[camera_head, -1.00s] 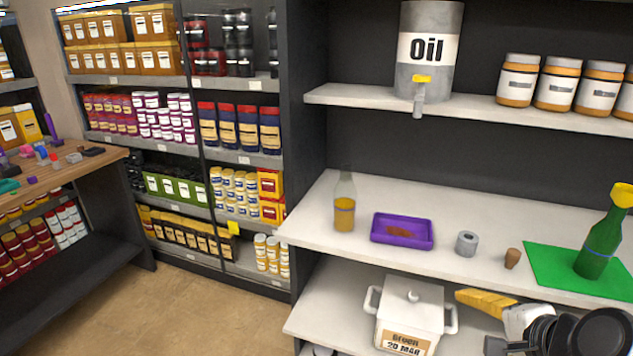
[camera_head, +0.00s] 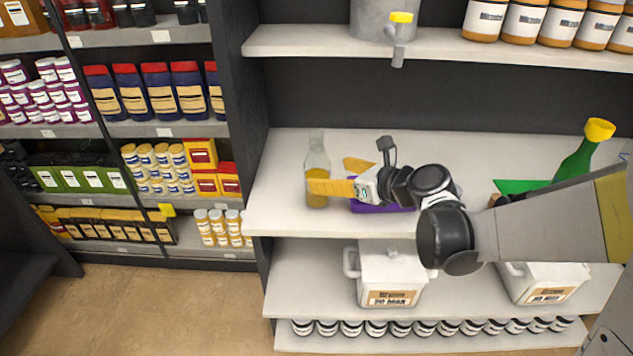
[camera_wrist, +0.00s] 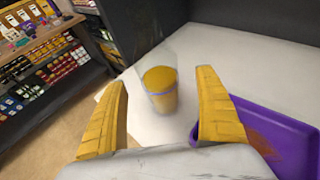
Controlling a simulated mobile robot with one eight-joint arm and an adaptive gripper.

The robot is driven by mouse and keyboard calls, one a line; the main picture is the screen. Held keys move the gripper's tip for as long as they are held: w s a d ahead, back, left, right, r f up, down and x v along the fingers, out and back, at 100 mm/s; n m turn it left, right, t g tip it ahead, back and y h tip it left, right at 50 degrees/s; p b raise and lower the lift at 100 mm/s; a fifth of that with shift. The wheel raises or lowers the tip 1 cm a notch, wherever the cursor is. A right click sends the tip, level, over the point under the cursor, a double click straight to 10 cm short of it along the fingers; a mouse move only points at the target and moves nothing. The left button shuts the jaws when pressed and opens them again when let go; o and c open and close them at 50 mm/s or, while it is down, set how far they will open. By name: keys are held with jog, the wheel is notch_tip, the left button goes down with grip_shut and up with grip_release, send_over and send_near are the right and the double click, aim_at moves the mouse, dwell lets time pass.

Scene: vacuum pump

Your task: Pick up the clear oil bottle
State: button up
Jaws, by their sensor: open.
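The clear oil bottle (camera_head: 317,160) stands upright on the white middle shelf, near its left end, with amber oil in its lower part. In the wrist view the bottle (camera_wrist: 160,88) stands ahead, between the two yellow fingers in the picture. My gripper (camera_head: 334,180) reaches in from the right at the bottle's height. One yellow finger overlaps the bottle's lower part in the head view. In the wrist view my gripper (camera_wrist: 163,105) is open and empty, with its fingers wide apart on either side of the bottle. I cannot tell whether the fingertips are level with it.
A purple tray (camera_head: 384,209) lies just right of the bottle, partly hidden by my gripper. A green bottle (camera_head: 577,163) stands farther right. The white shelf (camera_head: 280,200) is clear left of the bottle. An upper shelf (camera_head: 300,43) with an oil dispenser (camera_head: 368,22) hangs above.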

aim_at(324, 157)
jog(key=b+x, duration=0.2)
jog(key=x, duration=0.3)
jog(key=shift+a, duration=0.15)
jog(key=shift+s+r, duration=0.1)
jog(key=shift+c, duration=0.7)
jog(key=c, duration=1.4)
jog(key=shift+o, duration=0.2)
notch_tip(324, 157, up, 5)
jog(key=p, duration=0.2)
jog(key=shift+f+p, duration=0.25)
jog(key=shift+p, duration=0.05)
jog(key=d+r+p, duration=0.4)
jog(key=d+r, duration=0.2)
jog(key=d, duration=0.5)
jog(key=shift+s+d+r, duration=0.2)
jog(key=shift+d+r, duration=0.05)
jog(key=shift+d, duration=0.15)
